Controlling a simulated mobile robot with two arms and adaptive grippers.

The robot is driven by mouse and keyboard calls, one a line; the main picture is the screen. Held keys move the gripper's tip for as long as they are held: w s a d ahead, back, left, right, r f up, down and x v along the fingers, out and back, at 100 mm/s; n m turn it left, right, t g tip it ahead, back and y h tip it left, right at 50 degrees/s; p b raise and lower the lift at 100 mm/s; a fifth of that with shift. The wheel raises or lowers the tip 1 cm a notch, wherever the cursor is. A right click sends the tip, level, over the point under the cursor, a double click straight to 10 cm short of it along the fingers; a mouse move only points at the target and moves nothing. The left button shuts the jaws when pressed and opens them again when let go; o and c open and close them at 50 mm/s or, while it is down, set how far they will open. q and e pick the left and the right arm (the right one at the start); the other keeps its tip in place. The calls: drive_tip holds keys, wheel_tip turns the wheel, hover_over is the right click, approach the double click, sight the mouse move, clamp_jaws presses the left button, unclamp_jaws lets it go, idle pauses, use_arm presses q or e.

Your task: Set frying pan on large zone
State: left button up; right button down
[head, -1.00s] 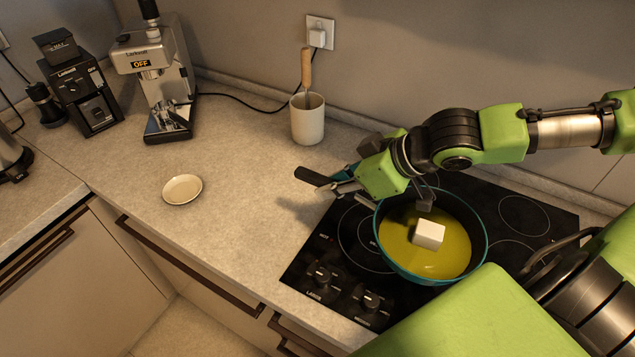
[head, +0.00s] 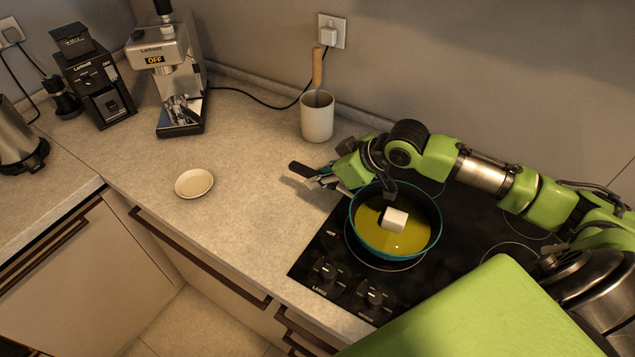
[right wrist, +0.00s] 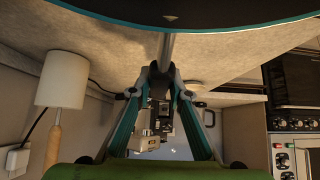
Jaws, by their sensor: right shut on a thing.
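The frying pan (head: 432,228) has a teal rim, yellow liquid inside and a white cube (head: 394,220) in the liquid. It is over the front-left part of the black hob. Its black handle (head: 301,169) points left. My right gripper (head: 335,178) is shut on the handle. In the right wrist view the gripper (right wrist: 162,72) closes around the handle, and the pan's dark side (right wrist: 200,14) shows at the top. A ring-marked cooking zone (head: 400,268) shows partly below the pan, mostly covered by it. I cannot tell whether the pan touches the hob. My left gripper is not in view.
Control knobs (head: 374,298) sit at the hob's front. A white utensil pot (head: 317,117) stands behind the handle. A small saucer (head: 194,183), coffee machine (head: 180,85) and grinder (head: 98,88) are to the left. The counter between saucer and hob is clear.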

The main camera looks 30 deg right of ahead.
drive_tip(key=shift+w+f, duration=0.3)
drive_tip(key=shift+w, duration=0.15)
wheel_tip(320, 180, down, 3)
drive_tip(key=shift+f+p, duration=0.2)
drive_tip(key=shift+p, duration=0.55)
drive_tip(key=c, duration=1.9)
unclamp_jaws()
drive_tip(key=shift+f, duration=0.15)
